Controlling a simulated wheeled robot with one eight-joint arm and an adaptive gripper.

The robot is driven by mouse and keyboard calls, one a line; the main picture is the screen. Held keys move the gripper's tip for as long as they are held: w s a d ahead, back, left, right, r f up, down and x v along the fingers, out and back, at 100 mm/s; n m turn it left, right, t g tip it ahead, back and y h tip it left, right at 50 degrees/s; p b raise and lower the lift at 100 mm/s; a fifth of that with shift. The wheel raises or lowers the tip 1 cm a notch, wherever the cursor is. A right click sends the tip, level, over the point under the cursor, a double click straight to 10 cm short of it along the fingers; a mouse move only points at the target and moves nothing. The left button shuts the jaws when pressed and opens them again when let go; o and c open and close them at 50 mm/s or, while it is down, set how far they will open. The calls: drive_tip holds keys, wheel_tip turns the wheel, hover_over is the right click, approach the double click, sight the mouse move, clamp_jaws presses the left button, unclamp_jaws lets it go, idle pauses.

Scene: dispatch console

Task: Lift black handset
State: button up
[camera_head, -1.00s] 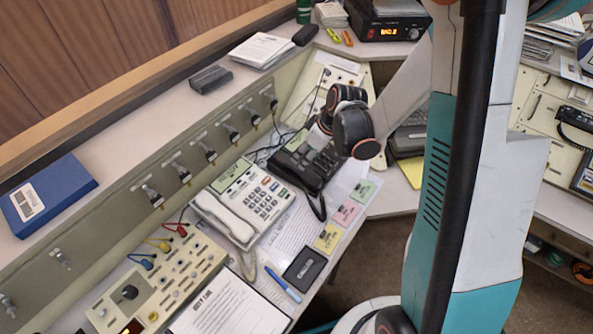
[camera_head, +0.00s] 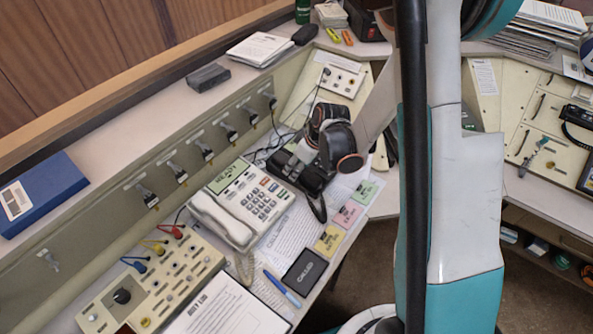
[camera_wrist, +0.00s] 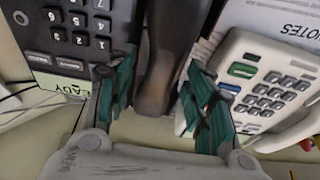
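The black handset (camera_wrist: 166,70) runs lengthwise down the middle of the wrist view, its rounded end towards my gripper. My gripper (camera_wrist: 162,100) is open, with one green-padded finger on each side of the handset's end. I cannot tell whether either pad touches it. The black phone's keypad base (camera_wrist: 75,30) lies to the left of the handset in the wrist view. In the head view the black phone (camera_head: 312,180) sits on the desk beyond the white phone, partly covered by my wrist, which hides my fingers there.
A white phone (camera_head: 240,205) stands close beside the black one; it also shows at right in the wrist view (camera_wrist: 270,85). Cables run behind the phones. Coloured notes (camera_head: 348,213), a small black box (camera_head: 304,270) and a switch panel (camera_head: 150,285) are nearby.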

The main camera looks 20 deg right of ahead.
clamp_jaws()
drive_tip(key=shift+r, duration=0.1)
wheel_tip(320, 180, up, 25)
drive_tip(key=p, duration=1)
